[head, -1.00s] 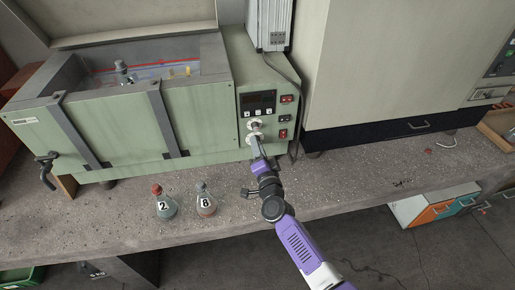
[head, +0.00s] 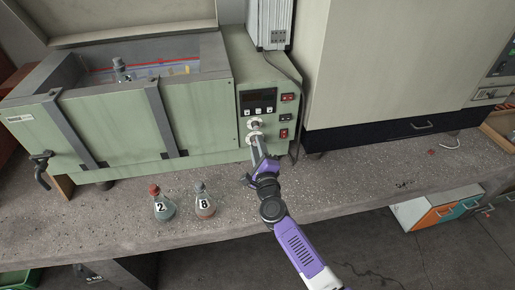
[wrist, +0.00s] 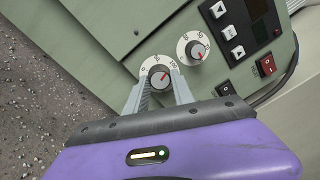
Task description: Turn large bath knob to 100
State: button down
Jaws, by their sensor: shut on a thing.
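The large bath knob (wrist: 159,79) is a grey knob on a white dial marked 0, 50 and 100, on the bath's control panel. Its red pointer mark faces roughly toward the 100 label in the wrist view. My gripper (wrist: 160,85) is shut on this knob, one finger on each side. In the head view my gripper (head: 257,143) meets the lower dial on the panel, and the fingers partly hide the knob. A second knob (wrist: 194,50) with a similar white dial sits beside it, apart from the fingers.
The panel has a dark display (head: 259,101), push buttons and red switches (head: 284,133) close to the knobs. The green bath (head: 120,125) stands open to the left. Flasks marked 2 (head: 161,207) and 8 (head: 204,205) stand on the bench in front.

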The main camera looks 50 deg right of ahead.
jog(key=shift+f+m, duration=0.1)
jog(key=shift+m, duration=1.6)
jog(key=shift+b, duration=0.3)
jog(key=c, duration=1.1)
grip_release()
jog(key=shift+v, duration=3.95)
